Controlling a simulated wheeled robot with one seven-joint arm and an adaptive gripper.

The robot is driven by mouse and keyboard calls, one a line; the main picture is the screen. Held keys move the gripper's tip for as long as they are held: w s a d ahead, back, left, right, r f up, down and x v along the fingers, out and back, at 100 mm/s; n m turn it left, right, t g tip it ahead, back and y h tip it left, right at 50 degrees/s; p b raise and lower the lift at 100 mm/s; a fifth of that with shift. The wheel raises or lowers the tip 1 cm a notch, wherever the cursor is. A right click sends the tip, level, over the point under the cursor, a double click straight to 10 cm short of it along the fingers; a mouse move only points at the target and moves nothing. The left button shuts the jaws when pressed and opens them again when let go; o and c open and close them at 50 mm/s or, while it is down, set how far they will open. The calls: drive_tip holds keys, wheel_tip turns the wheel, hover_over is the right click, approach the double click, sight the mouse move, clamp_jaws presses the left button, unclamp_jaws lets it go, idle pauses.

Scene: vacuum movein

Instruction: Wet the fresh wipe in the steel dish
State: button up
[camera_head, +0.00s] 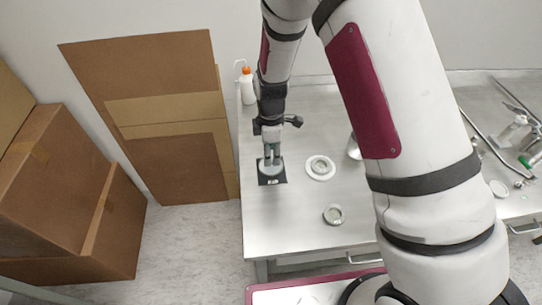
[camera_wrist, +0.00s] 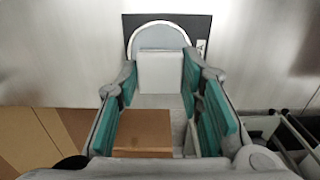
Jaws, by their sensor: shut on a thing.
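My gripper (camera_head: 271,152) points down at the near left of the steel table. It is shut on a small white square pad, which looks like the wipe (camera_wrist: 160,72), between the teal finger pads in the wrist view. Directly beneath is a round grey dish with a pale rim (camera_head: 271,168), on a black square (camera_head: 271,181). The dish's rim also shows behind the wipe in the wrist view (camera_wrist: 160,24). I cannot tell whether the wipe touches the dish. Another silvery round piece (camera_head: 353,149) is partly hidden by my arm.
A white ring-shaped piece (camera_head: 320,167) and a small metal ring (camera_head: 333,214) lie to the right. A white bottle with an orange cap (camera_head: 246,86) stands at the back left. Cardboard boxes (camera_head: 75,190) are left of the table. Tools and fittings lie at far right.

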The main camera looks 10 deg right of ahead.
drive_tip(key=shift+r+p, duration=0.35)
drive_tip(key=shift+r, duration=1.5)
drive_tip(key=shift+d, duration=0.1)
drive_tip(key=shift+w+d+m, duration=0.2)
drive_tip(key=shift+d+m, duration=0.05)
drive_tip(key=shift+m, duration=0.15)
drive_tip(key=w+d+r+m, duration=0.2)
drive_tip(key=w+d+m, duration=0.1)
drive_tip(key=d+m, duration=0.3)
drive_tip(key=w+d+r+m, duration=0.2)
drive_tip(key=d+m, duration=0.4)
drive_tip(key=m, duration=0.5)
drive_tip(key=shift+w+d+r+b, duration=0.15)
drive_tip(key=shift+w+d+b, duration=0.2)
drive_tip(key=shift+w, duration=0.5)
